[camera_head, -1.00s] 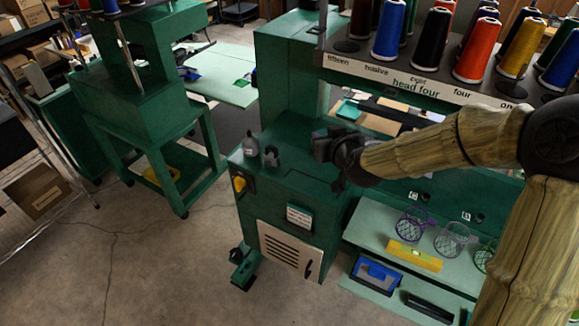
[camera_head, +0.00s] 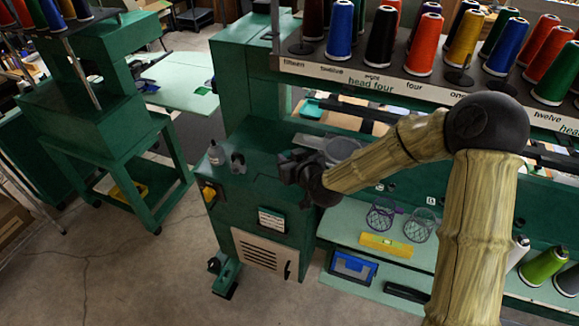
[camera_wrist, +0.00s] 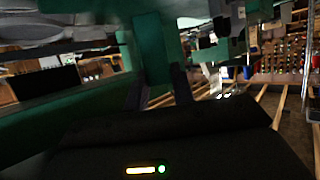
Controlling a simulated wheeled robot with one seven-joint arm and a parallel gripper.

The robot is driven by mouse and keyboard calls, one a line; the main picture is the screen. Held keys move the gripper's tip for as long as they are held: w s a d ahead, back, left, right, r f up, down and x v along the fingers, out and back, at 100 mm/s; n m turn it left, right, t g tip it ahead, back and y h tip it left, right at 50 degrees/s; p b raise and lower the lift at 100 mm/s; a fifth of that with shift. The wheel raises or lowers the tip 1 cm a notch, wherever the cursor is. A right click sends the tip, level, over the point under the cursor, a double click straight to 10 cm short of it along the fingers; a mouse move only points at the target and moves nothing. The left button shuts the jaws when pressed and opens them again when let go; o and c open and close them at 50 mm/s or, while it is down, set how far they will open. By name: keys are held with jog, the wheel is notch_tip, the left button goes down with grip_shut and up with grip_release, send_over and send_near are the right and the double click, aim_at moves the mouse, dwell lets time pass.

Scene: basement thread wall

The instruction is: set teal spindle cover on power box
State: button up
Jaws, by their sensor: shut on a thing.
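My gripper (camera_head: 286,168) is in front of the green machine, above the right part of the green cabinet top. In the wrist view its two dark fingers (camera_wrist: 158,90) are shut on a teal upright piece (camera_wrist: 150,50), which looks like the teal spindle cover. In the head view I cannot pick the cover out against the dark gripper and green machine. The green cabinet (camera_head: 226,208), with a yellow switch and a pale vented panel, looks like the power box. I cannot tell whether the held piece touches it.
A grey bottle (camera_head: 216,155) and a small dark grey item (camera_head: 238,162) stand on the cabinet top's left side. Thread cones (camera_head: 380,38) line the rack above.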

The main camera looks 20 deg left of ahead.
jog(key=shift+w+f+p, duration=0.1)
jog(key=shift+f+p, duration=0.25)
jog(key=shift+f, duration=1.45)
jog(key=shift+f, duration=0.1)
jog(key=o, duration=1)
jog(key=shift+c, duration=0.2)
jog(key=shift+r, duration=0.2)
jog(key=shift+s+d, duration=0.2)
jog(key=b+v, duration=0.2)
jog(key=v, duration=0.9)
jog(key=shift+s+r+b, duration=0.2)
jog(key=shift+s+b, duration=0.05)
jog(key=shift+b, duration=0.1)
